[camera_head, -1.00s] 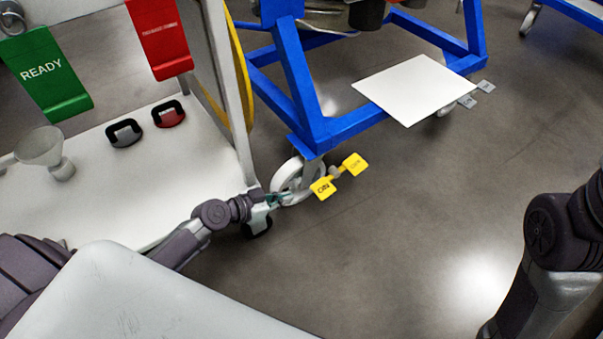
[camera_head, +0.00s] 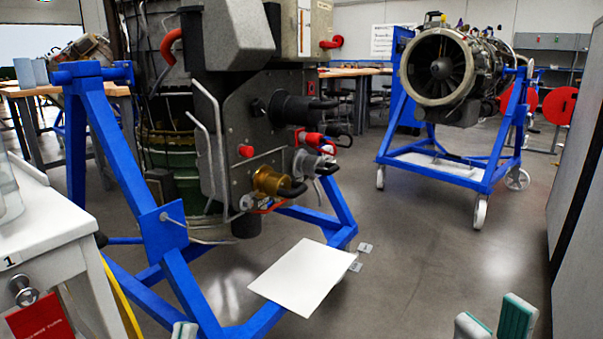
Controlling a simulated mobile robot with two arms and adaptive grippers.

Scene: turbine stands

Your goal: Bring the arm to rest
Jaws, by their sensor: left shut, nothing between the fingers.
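My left gripper (camera_head: 185,330) shows only as a small grey and green tip at the bottom edge, in front of the blue stand's lower frame, and it is shut with nothing in it. My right gripper (camera_head: 493,322) shows at the bottom right as two pale and green fingertips with a gap between them. It is open, and nothing shows between its fingers. The rest of both arms is out of view.
A blue stand (camera_head: 100,135) with a large engine is close at left. A white sheet (camera_head: 303,277) lies at its front. A white cart (camera_head: 60,225) stands at far left, a grey panel (camera_head: 580,200) at right. Another turbine stand (camera_head: 435,172) is behind. The middle floor is clear.

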